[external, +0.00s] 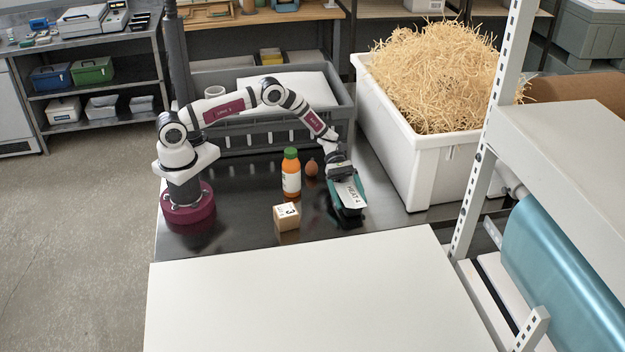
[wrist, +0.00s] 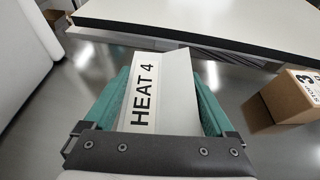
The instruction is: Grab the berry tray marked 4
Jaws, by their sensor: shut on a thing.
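A pale piece marked "HEAT 4" (external: 351,191) is between the teal fingers of my gripper (external: 347,194). In the wrist view the same pale piece (wrist: 155,95) fills the space between the two teal fingers (wrist: 160,100), its black lettering running along its left side. My gripper is shut on it. It points down and out at the right of the dark table, and a dark shape shows just below it. I see no berries on the piece. Its underside is hidden, and I cannot tell whether it touches the table.
A small cardboard box marked 3 (external: 287,217) stands left of my gripper, also in the wrist view (wrist: 293,97). An orange bottle with a green cap (external: 291,175) and a brown roundish thing (external: 311,168) stand behind. A white bin of straw (external: 452,165) is close at right; a grey crate (external: 230,138) stands behind.

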